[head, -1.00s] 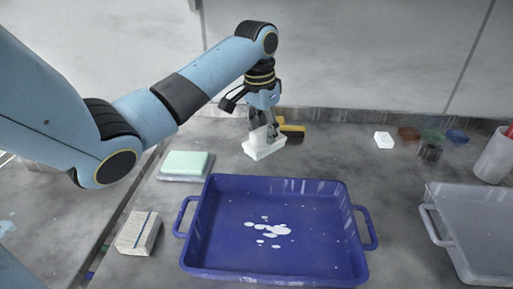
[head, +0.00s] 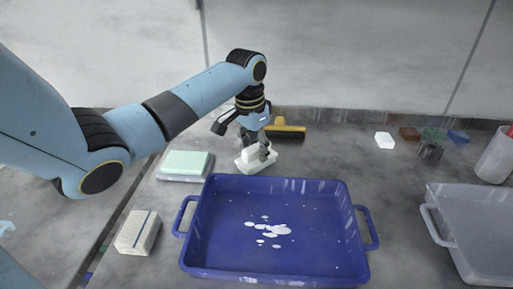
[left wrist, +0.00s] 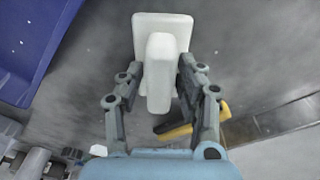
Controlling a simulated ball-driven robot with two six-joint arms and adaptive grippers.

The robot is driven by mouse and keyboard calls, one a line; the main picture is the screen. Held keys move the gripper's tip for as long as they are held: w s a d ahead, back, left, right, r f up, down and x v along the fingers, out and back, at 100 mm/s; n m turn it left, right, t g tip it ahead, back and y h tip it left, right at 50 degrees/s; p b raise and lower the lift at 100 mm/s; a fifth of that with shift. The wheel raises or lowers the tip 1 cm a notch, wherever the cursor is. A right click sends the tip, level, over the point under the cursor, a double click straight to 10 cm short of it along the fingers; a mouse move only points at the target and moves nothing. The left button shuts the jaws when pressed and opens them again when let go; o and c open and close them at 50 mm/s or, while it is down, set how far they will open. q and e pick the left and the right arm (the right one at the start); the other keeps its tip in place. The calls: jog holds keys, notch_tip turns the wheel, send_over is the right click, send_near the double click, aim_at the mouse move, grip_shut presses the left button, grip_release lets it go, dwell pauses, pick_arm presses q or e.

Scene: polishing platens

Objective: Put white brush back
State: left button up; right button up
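The white brush (head: 255,161) stands on the grey worktop just behind the blue tray, with its block down and its handle up. It also shows in the left wrist view (left wrist: 158,55). My left gripper (head: 260,150) is right above it, pointing down. In the left wrist view my left gripper (left wrist: 162,66) has its fingers spread on either side of the white handle, with a gap showing on both sides. Part of the brush is hidden by the fingers in the head view. My right gripper is not in view.
A yellow-handled brush (head: 286,129) lies close behind the gripper. The blue tray (head: 362,262) is in front. A green-topped pad (head: 187,163) and a paper block (head: 138,232) are left. Small coloured blocks (head: 432,135), a cup (head: 494,158) and a grey tray (head: 470,190) are right.

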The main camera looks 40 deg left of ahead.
aim_at(252, 146)
pick_arm(q)
jog(key=shift+o, duration=0.8)
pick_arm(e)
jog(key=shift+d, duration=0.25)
pick_arm(q)
jog(key=shift+r, duration=0.3)
notch_tip(252, 146, up, 12)
jog(key=s+p, duration=0.1)
jog(key=p, duration=0.1)
jog(key=shift+s+a+f, duration=0.15)
jog(key=shift+a+f, duration=0.05)
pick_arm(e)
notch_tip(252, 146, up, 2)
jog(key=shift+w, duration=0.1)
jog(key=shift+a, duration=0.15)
